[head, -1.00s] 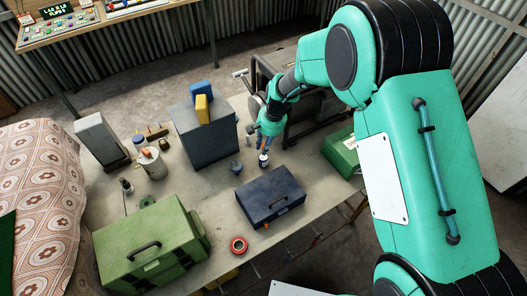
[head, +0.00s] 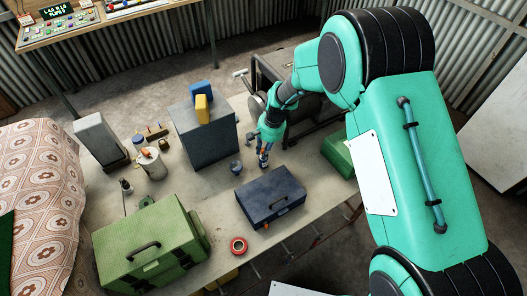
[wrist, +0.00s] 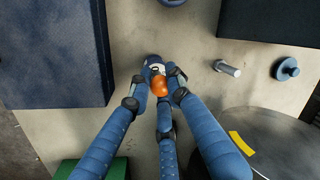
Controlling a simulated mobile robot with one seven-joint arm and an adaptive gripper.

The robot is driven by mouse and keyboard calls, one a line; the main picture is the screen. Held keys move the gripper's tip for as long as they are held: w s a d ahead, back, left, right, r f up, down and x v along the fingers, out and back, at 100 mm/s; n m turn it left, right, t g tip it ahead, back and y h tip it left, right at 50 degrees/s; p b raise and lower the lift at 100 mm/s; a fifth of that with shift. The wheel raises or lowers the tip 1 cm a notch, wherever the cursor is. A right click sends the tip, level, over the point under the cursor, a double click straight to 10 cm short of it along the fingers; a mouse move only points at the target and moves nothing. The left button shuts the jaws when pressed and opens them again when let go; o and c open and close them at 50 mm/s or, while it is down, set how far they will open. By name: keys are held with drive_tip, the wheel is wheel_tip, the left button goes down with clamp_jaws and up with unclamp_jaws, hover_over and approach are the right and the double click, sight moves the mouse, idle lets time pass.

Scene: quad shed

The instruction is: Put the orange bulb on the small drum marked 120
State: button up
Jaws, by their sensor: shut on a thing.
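The orange bulb (wrist: 160,88) is between the fingers of my gripper (wrist: 160,92) in the wrist view. The gripper is shut on it. Just beyond the bulb is a small dark blue drum with a white label (wrist: 154,65), partly hidden by the bulb and fingers; the number on it cannot be read fully. In the head view my gripper (head: 266,143) is low over the workbench, above this small drum (head: 264,162). The bulb is close above or touching the drum; I cannot tell which.
A dark blue toolbox (head: 272,195) lies close by, with a grey cabinet (head: 205,140) to the left and a green box (head: 340,152) to the right. Another small blue object (head: 236,167) stands left of the drum. A metal bolt (wrist: 228,68) and blue knob (wrist: 287,68) are near.

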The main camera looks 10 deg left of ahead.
drive_tip(key=shift+f, duration=0.1)
drive_tip(key=o, duration=0.7)
drive_tip(key=shift+o, duration=0.2)
wheel_tip(320, 180, up, 12)
drive_tip(key=d+p, duration=0.1)
drive_tip(key=d, duration=0.1)
drive_tip(key=shift+w, duration=0.15)
drive_tip(key=shift+d, duration=0.1)
idle(0.7)
